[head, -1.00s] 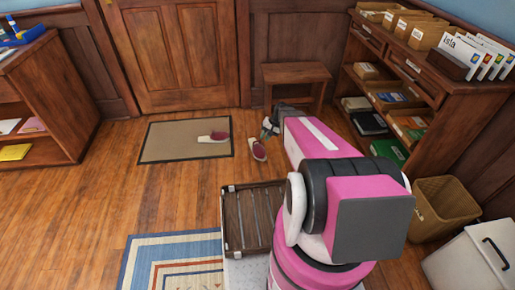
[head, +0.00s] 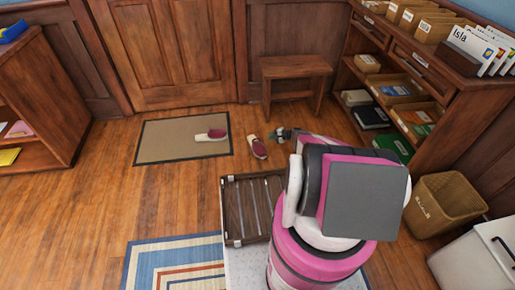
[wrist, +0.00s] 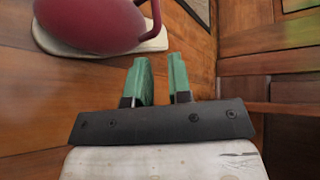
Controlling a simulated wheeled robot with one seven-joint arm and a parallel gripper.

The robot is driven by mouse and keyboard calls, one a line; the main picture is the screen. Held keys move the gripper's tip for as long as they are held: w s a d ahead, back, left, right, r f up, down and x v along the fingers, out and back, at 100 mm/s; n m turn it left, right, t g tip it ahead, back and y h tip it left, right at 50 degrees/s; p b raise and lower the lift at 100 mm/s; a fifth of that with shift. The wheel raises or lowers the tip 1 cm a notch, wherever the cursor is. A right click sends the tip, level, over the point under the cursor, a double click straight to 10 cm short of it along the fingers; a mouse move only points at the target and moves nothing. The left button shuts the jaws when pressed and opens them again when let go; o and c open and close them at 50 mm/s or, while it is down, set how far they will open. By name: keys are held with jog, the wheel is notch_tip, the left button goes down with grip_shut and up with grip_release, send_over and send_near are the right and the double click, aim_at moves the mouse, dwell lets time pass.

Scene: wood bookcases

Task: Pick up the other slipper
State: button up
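A maroon and white slipper (head: 257,147) lies on the wood floor, just right of the doormat. It is large at the upper left of the wrist view (wrist: 88,22), with its pale sole edge showing and part of it cut off by the frame. A second maroon and white slipper (head: 212,134) lies on the mat's right side. My gripper (wrist: 157,62) has its green fingers apart with only floor between them. In the head view my gripper (head: 281,133) is just right of the floor slipper, low near the floor; its fingertips are small there.
The doormat (head: 165,139) lies before the wooden door. A wooden stool (head: 296,69) stands behind my gripper. A slatted tray (head: 233,205) is beside my arm. A bookcase (head: 432,85) and a wicker bin (head: 445,205) stand right. Floor left of the tray is open.

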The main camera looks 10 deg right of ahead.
aim_at(256, 143)
jog(key=shift+s+x, duration=0.15)
jog(key=shift+x, duration=2.05)
jog(key=shift+s+x, duration=0.1)
jog(key=shift+x, duration=2.1)
jog(key=shift+a, duration=0.15)
jog(key=shift+c, duration=0.3)
grip_shut()
